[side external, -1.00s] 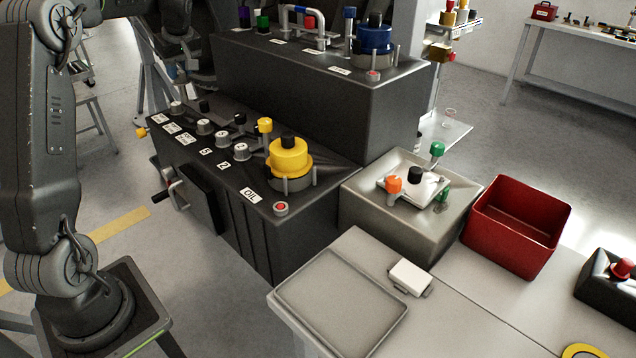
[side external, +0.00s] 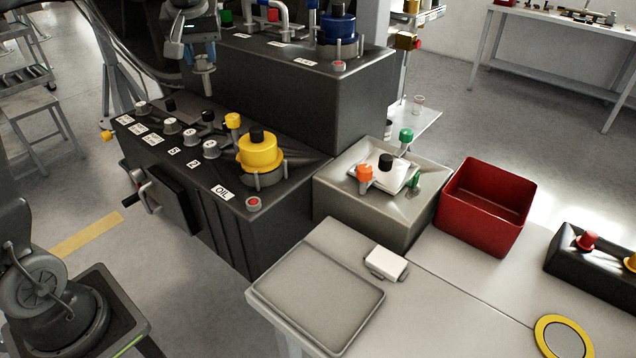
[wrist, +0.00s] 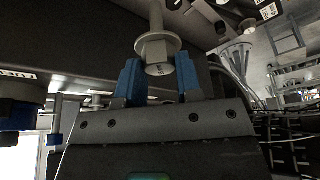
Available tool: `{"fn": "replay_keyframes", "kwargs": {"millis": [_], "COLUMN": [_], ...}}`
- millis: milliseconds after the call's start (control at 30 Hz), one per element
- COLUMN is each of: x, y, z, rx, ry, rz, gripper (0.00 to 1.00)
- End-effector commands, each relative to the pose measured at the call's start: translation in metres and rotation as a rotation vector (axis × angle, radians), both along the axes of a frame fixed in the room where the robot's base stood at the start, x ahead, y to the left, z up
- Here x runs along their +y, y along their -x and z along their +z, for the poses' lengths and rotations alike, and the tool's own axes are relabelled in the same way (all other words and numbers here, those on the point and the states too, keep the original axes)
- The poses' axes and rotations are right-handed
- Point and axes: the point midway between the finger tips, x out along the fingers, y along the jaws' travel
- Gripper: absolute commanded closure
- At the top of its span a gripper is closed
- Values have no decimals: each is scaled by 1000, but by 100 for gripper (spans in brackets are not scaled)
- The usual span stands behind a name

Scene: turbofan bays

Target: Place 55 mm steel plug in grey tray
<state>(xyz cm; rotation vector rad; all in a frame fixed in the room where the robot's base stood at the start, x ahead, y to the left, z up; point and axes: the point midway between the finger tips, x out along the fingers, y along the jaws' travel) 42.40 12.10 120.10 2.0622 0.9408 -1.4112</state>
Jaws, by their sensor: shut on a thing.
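A steel plug with a round flange and a square head (wrist: 155,50) sits between the blue fingers of my gripper (wrist: 158,64) in the wrist view. My gripper is shut on it. In the side view my gripper (side external: 200,50) is at the upper left, above the back of the black valve bench, with the plug (side external: 204,80) pointing down from it. The flat grey tray (side external: 315,285) lies empty on the light table at the front, far to the right of and below my gripper.
The black bench carries knobs and a yellow OIL cap (side external: 260,152). Behind it rises a taller black block (side external: 290,95) with pipes and a blue cap (side external: 337,28). Beside the tray are a small white box (side external: 386,262), a grey block with coloured knobs (side external: 340,205) and a red bin (side external: 485,210).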

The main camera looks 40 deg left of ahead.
Motion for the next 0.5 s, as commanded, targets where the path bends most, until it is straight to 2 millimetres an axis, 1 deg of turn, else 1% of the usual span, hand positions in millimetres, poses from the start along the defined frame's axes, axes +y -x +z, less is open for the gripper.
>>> {"fn": "replay_keyframes", "kwargs": {"millis": [33,67,100,133,167,200,300,333,400,500], "x": [-29,-44,-64,-79,-93,-112,-151,-160,-178,-197], "y": [6,10,16,21,27,36,58,65,79,95], "z": [2,2,1,1,0,-1,-5,-7,-10,-14], "rx": [-3,-4,-5,-5,-5,-7,-10,-12,-13,-17], "ry": [0,1,1,-1,1,0,-2,-2,-3,-5], "rz": [-88,-138,-207,-259,-310,-377,-532,-572,-652,-742], "gripper": [92,92,92,92,92,92,92,92,92,92]}}
